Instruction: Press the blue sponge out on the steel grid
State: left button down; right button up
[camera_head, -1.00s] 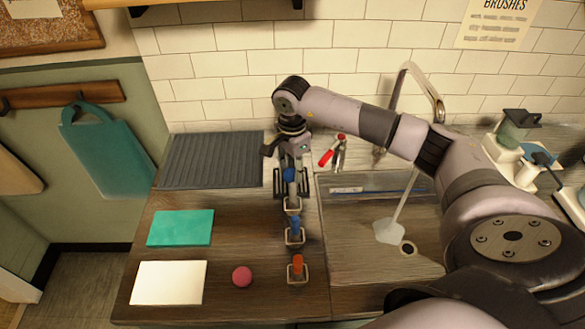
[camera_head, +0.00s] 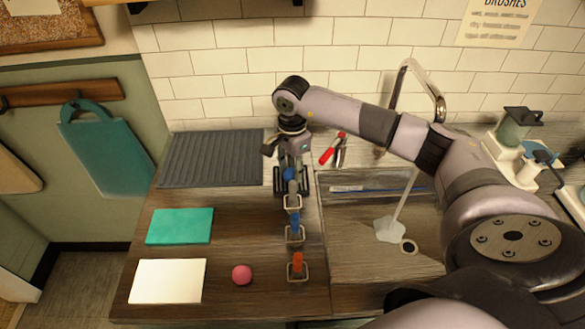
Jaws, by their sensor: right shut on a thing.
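My right gripper (camera_head: 290,184) points down at the back of the wooden counter, its fingers on either side of a small blue-topped thing (camera_head: 289,174). It is shut on this thing, which the fingers partly hide; I cannot tell if it is a sponge. In front of it stands a row of small square holders: one directly below the gripper (camera_head: 292,202), one with an upright blue piece (camera_head: 294,222), and one with an orange piece (camera_head: 297,262). I cannot make out a steel grid for certain. My left gripper is not in view.
A dark ribbed mat (camera_head: 215,158) lies at the back left. A teal slab (camera_head: 180,226), a white slab (camera_head: 168,281) and a pink ball (camera_head: 242,275) lie in front of it. The sink (camera_head: 345,240) and tap (camera_head: 432,95) are to the right. A red-handled tool (camera_head: 333,148) lies behind.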

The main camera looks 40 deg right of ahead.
aim_at(292, 170)
jog(key=shift+s, duration=0.1)
jog(key=shift+r+p, duration=2)
jog(key=shift+r, duration=1.45)
